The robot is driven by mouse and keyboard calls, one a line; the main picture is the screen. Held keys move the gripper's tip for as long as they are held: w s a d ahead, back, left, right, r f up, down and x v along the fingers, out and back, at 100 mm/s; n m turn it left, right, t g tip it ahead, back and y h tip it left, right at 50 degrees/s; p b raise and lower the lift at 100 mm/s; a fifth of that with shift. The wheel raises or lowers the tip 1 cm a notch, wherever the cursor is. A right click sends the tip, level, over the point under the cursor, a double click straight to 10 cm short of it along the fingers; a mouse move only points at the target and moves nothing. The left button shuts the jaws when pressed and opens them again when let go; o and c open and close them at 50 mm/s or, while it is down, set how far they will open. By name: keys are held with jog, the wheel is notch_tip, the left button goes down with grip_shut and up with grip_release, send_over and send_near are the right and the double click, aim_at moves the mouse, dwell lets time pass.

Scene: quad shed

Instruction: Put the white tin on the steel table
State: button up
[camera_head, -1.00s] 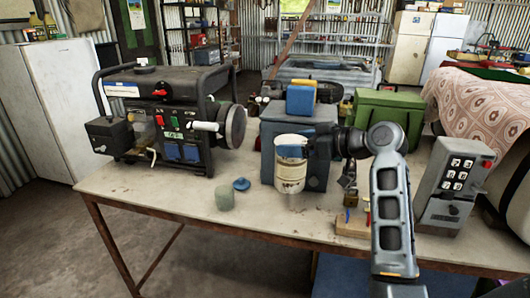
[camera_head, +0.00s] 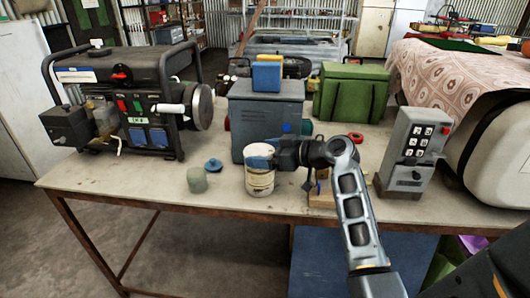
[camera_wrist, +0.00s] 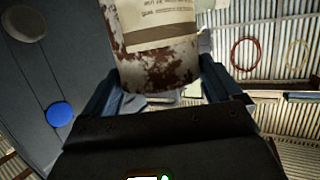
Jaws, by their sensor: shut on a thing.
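The white tin (camera_head: 260,183) is a pale can with rust-brown stains. My gripper (camera_head: 260,160) is shut around its upper part, and the tin looks upright. It appears in front of the grey-blue box, over the front part of a table (camera_head: 120,187) with a pale worn top and rust-brown frame. I cannot tell whether the tin's bottom touches this top, or whether this is the steel table. In the wrist view the tin (camera_wrist: 160,62), with printed label and rusty patches, sits between the two fingers of my gripper (camera_wrist: 165,85).
A grey-green pot (camera_head: 197,180) and blue lid (camera_head: 213,164) lie left of the tin. A generator (camera_head: 130,105) stands at the left. The grey-blue box (camera_head: 262,125), a green box (camera_head: 350,92) and a grey keypad unit (camera_head: 408,150) stand behind and right. The front left tabletop is clear.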

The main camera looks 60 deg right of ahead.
jog(key=shift+f, duration=0.1)
jog(key=o, duration=1.4)
